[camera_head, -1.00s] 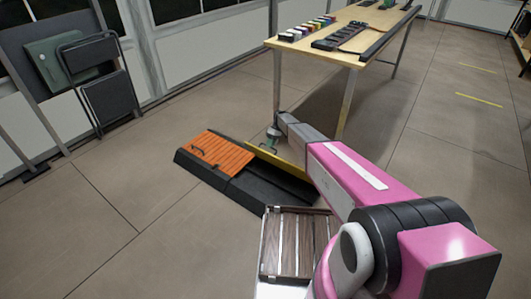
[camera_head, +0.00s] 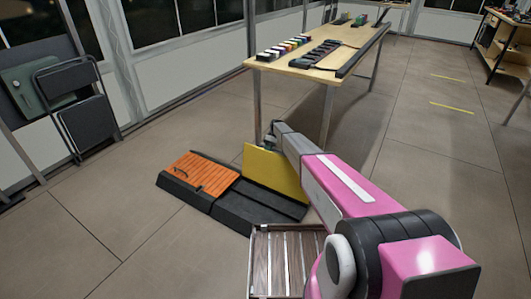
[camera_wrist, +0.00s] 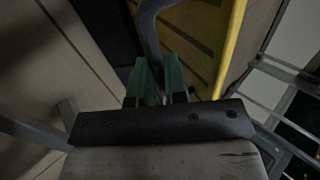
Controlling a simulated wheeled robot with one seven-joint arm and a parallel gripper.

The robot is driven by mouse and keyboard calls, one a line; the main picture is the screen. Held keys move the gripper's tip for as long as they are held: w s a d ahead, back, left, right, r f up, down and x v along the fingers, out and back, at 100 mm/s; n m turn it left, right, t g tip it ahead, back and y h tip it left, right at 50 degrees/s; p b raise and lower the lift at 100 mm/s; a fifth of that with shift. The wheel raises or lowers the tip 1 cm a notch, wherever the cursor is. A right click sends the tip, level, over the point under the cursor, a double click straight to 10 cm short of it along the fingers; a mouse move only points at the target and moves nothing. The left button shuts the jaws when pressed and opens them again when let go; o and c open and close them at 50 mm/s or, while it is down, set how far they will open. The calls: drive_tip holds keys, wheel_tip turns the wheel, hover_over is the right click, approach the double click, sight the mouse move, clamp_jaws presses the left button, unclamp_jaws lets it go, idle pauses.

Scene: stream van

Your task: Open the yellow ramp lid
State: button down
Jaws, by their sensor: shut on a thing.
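The yellow ramp lid (camera_head: 270,172) stands raised, close to upright, at the back edge of a low black ramp box (camera_head: 245,203). The lid also shows in the wrist view (camera_wrist: 195,40), at the upper right. My gripper (camera_wrist: 158,80) has green fingers shut on a dark curved handle (camera_wrist: 150,28) beside the yellow panel. In the head view my gripper (camera_head: 269,141) is at the lid's top edge, partly hidden by my own arm. The compartment in front of the lid is open and dark inside.
An orange slatted lid (camera_head: 203,173) with a dark handle lies closed on the box's left part. A wooden table (camera_head: 285,66) with its legs stands close behind. A folding chair (camera_head: 80,115) leans at the left wall. Floor left of the box is clear.

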drive_tip(key=shift+f, duration=0.4)
drive_tip(key=c, duration=1.1)
unclamp_jaws()
drive_tip(key=shift+a, duration=0.1)
drive_tip(key=shift+c, duration=0.2)
drive_tip(key=shift+r, duration=0.25)
drive_tip(key=v, duration=1)
drive_tip(key=shift+w, duration=0.3)
drive_tip(key=shift+r, duration=0.1)
drive_tip(key=s+d+r+m+t+h, duration=0.1)
drive_tip(key=s+d+r+m, duration=0.3)
drive_tip(key=s, duration=1.5)
drive_tip(key=s+d+r+m+t+h, duration=0.1)
drive_tip(key=s+d+r+m+t, duration=0.2)
drive_tip(key=s, duration=1.7)
drive_tip(key=s+d+r+m+t+h, duration=0.2)
drive_tip(key=s+d+r, duration=0.7)
drive_tip(key=s, duration=1)
wheel_tip(320, 180, up, 5)
drive_tip(key=m+t, duration=0.1)
drive_tip(key=m, duration=0.1)
drive_tip(key=shift+s+m, duration=0.4)
